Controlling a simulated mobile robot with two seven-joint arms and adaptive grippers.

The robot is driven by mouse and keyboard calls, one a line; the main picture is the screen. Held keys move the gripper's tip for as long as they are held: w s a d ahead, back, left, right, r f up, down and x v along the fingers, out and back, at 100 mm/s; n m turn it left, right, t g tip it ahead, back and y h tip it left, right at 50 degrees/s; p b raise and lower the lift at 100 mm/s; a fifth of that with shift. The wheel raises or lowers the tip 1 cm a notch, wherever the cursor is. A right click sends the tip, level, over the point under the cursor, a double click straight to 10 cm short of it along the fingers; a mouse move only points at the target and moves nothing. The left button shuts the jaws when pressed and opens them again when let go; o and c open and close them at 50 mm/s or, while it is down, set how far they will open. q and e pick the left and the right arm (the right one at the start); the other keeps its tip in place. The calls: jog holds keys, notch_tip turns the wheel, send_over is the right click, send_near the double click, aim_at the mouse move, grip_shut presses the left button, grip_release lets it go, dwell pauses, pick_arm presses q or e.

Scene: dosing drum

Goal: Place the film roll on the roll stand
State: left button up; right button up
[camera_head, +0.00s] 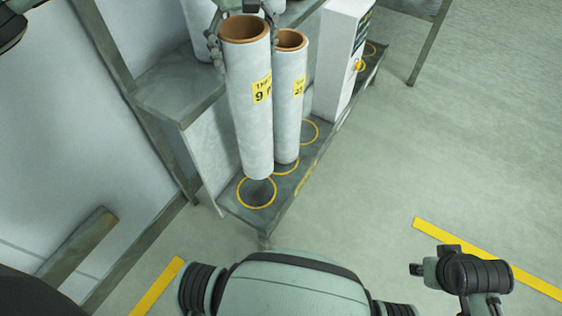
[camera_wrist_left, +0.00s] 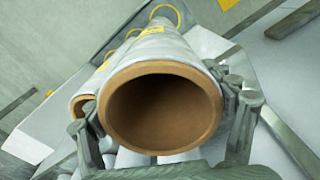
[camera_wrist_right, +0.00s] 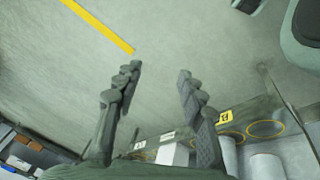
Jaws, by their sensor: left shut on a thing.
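A white film roll (camera_head: 252,120) with a brown core and a yellow label reading 9 hangs almost upright, slightly tilted. My left gripper (camera_head: 243,32) is shut around its upper end. In the left wrist view, the roll's open core (camera_wrist_left: 160,108) shows between the two fingers (camera_wrist_left: 167,112). The roll's lower end is over the front yellow ring (camera_head: 257,204) of the roll stand (camera_head: 235,206); a dark shadow shows there, and it looks slightly above the surface. My right gripper (camera_wrist_right: 157,73) is open and empty in the right wrist view, over the floor.
A second white roll (camera_head: 287,110) stands close beside the held one, in its own ring. Another ring (camera_head: 309,132) and a white machine (camera_head: 340,60) are farther back. A grey shelf (camera_head: 180,95) is on the left. The floor (camera_head: 440,150) to the right is clear.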

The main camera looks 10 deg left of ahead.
aim_at(252, 116)
pick_arm(q)
notch_tip(252, 116, down, 10)
jog(key=shift+w+n, duration=0.25)
jog(key=shift+n, duration=0.15)
pick_arm(e)
jog(key=shift+r, duration=0.45)
pick_arm(q)
jog(key=shift+f, duration=0.1)
pick_arm(e)
jog(key=shift+s, duration=0.1)
pick_arm(q)
jog(key=o, duration=1.6)
jog(key=shift+f, duration=0.1)
jog(key=shift+o, duration=1.2)
pick_arm(e)
jog(key=shift+r, duration=0.4)
